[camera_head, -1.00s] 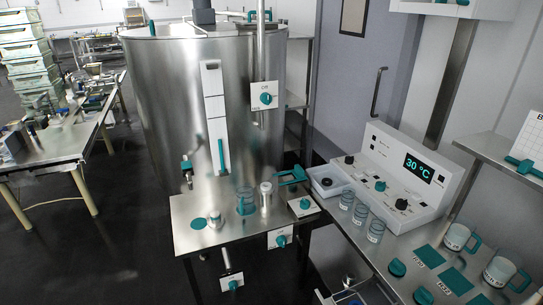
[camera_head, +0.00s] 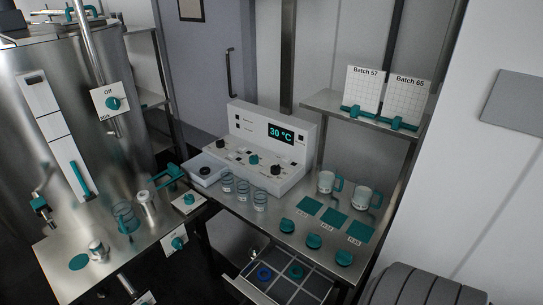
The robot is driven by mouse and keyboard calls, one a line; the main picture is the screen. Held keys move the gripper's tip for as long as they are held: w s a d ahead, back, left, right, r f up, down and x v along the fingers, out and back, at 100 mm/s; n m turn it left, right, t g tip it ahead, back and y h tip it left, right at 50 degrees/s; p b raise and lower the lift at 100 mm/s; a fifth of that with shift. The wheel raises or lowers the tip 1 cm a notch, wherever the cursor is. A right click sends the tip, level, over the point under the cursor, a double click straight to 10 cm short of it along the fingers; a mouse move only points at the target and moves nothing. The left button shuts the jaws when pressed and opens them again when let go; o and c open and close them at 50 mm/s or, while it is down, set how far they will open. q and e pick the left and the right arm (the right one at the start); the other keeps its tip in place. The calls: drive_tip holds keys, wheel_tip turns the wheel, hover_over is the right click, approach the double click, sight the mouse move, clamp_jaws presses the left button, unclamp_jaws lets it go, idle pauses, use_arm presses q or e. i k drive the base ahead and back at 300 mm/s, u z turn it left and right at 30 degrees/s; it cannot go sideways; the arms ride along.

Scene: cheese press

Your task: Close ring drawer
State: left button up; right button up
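The ring drawer (camera_head: 318,291) is pulled out below the right-hand steel table (camera_head: 270,227), at the bottom of the view. It is divided into square compartments. A blue ring (camera_head: 264,273) and a teal ring (camera_head: 296,271) lie in separate compartments; the other visible compartments look empty. The lower part of the drawer is cut off by the picture edge. Neither of my grippers shows in this view.
On the table above the drawer stand several glass jars (camera_head: 243,190), several teal knobs (camera_head: 288,226), two mugs (camera_head: 326,182) and a control box (camera_head: 284,159) reading 30 °C. A steel vat (camera_head: 125,150) is at left. A dark ribbed rounded object (camera_head: 425,288) is at lower right.

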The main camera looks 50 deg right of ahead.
sight(314, 287)
drive_tip(key=z, duration=1.35)
drive_tip(key=k, duration=0.2)
